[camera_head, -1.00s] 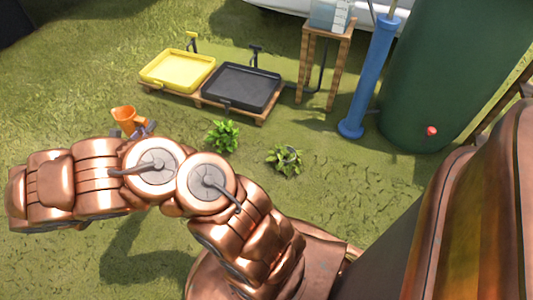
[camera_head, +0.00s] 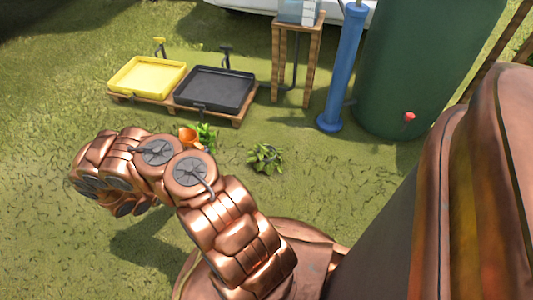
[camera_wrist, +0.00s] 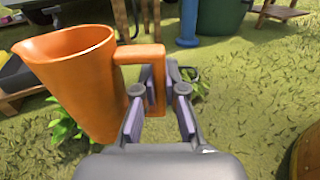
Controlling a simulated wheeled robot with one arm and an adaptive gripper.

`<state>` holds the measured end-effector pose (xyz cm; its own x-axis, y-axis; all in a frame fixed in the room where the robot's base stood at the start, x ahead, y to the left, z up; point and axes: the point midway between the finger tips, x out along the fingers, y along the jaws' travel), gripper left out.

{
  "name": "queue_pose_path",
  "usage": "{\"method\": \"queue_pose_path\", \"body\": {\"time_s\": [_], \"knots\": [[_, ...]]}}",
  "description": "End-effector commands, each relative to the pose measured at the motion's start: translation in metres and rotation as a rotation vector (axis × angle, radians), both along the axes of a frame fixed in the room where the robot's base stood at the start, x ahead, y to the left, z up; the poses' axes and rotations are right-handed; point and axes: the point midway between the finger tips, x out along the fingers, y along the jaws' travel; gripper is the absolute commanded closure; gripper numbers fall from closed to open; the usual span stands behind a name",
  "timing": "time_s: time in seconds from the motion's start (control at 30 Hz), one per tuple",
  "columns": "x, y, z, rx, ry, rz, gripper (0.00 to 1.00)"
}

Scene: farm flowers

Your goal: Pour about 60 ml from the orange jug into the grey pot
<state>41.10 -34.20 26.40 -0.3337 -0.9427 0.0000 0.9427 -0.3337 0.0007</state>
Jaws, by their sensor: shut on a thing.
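The orange jug (camera_wrist: 80,75) hangs upright or nearly so in the wrist view, its spout toward the upper left. My gripper (camera_wrist: 160,92) is shut on its handle. In the head view the jug (camera_head: 187,136) shows just beyond my arm, in front of a leafy plant (camera_head: 208,137); my gripper is hidden there. A second leafy plant (camera_head: 265,158) stands on the grass to the right, with a dark greyish bit among its leaves. I cannot tell which plant is in the grey pot. No liquid is seen.
A yellow tray (camera_head: 147,92) and a black tray (camera_head: 180,98) rest on a wooden pallet (camera_head: 237,119). A wooden stand (camera_head: 278,60), a blue pump (camera_head: 342,75) and a green barrel (camera_head: 395,125) stand to the right. Grass around the second plant is clear.

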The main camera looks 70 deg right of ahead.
Motion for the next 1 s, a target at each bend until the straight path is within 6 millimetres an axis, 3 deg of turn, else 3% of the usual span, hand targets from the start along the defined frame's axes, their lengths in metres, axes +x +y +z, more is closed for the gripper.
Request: {"method": "queue_pose_path", "body": {"time_s": [0.1,0.5,1.0], "knots": [[-0.028,-0.014,-0.025,0.002,0.000,-0.073,1.00],[-0.125,-0.042,-0.093,0.001,0.005,-0.305,1.00],[-0.248,-0.047,-0.162,0.001,0.001,-0.576,1.00]]}}
